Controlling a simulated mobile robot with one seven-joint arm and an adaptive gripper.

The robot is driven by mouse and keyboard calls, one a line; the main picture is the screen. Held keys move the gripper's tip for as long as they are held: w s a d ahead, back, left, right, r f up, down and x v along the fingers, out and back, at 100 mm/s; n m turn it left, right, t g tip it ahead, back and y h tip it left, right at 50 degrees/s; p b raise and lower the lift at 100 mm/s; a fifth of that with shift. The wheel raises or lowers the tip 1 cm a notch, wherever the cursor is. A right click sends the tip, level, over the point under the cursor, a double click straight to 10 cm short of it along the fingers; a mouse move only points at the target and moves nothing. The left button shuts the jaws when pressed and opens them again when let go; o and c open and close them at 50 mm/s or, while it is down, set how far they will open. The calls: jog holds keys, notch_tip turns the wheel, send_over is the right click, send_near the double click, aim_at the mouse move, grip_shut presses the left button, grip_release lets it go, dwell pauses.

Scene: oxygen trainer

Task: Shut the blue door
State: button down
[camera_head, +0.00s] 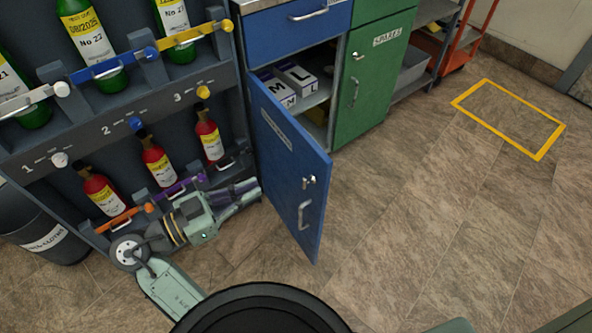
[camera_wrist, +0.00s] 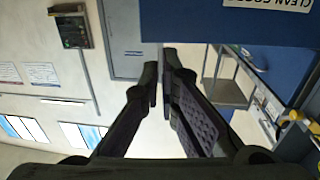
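The blue door (camera_head: 285,170) stands swung wide open from its low cabinet in the head view. Its outer face carries a label, a lock with a key (camera_head: 310,181) and a silver handle (camera_head: 304,215). My gripper (camera_head: 257,189) is low, to the left of the door, with its fingertips pointing toward the labelled face. In the wrist view the blue panel (camera_wrist: 200,25) with an upside-down label fills the upper right, beyond the fingertips (camera_wrist: 162,58). The fingers have a narrow gap between them and hold nothing. Whether they touch the door is not clear.
White boxes (camera_head: 296,78) lie inside the open cabinet. A blue drawer (camera_head: 285,29) is above and a green door (camera_head: 368,85) is to the right. A rack with green and red bottles (camera_head: 158,161) stands close at left. The floor (camera_head: 420,210) right of the blue door is clear.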

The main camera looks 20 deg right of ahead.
aim_at(318, 159)
jog(key=p+x, duration=0.3)
jog(key=x, duration=0.9)
jog(key=shift+d+r, duration=0.15)
jog(key=shift+d, duration=0.3)
jog(key=shift+w+d, duration=0.15)
jog(key=shift+d, duration=0.45)
